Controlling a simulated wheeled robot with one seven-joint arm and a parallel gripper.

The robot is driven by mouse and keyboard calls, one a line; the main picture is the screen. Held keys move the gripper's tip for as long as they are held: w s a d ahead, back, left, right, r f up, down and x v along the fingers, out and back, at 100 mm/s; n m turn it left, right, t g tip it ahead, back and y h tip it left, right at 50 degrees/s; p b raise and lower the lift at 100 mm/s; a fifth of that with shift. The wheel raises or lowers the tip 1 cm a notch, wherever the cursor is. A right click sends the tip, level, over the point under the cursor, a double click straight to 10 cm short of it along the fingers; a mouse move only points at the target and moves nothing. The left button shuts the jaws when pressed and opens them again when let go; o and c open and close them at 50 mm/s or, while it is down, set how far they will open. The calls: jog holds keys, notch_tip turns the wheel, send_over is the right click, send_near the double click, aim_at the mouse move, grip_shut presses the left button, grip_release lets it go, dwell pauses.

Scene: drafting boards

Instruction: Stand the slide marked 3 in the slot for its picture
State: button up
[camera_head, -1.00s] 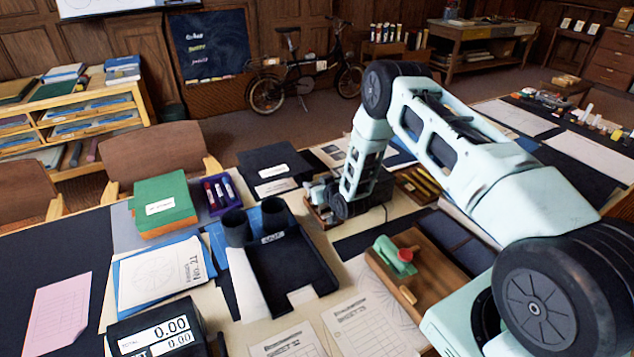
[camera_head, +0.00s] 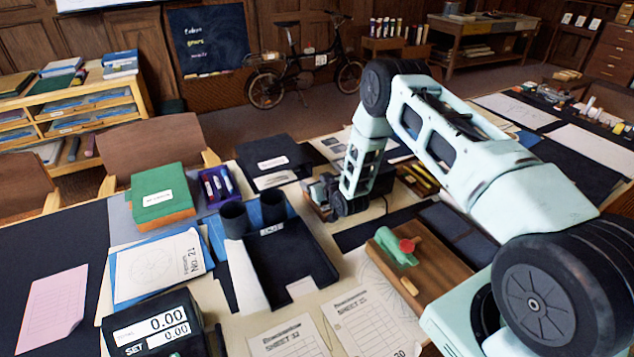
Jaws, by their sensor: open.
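My gripper (camera_head: 322,192) is at the end of my pale green arm, low over the middle of the table. It is small, dark and partly hidden by my wrist, and I see nothing clearly held in it. A small wooden holder (camera_head: 317,207) shows just under and beside it, mostly covered. I cannot make out a slide marked 3, any slide number or the picture slots. They may be hidden behind my arm or too small to tell.
A black tray (camera_head: 262,262) with two dark cups stands left of my gripper. A wooden board (camera_head: 437,285) with a green and red tool lies to the right. A green box (camera_head: 160,190), purple pen holder (camera_head: 215,188) and scale display (camera_head: 155,325) stand left. Paper sheets (camera_head: 290,340) lie in front.

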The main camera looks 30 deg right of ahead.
jog(key=b+v, duration=0.3)
jog(key=v, duration=1.4)
jog(key=shift+s, duration=0.2)
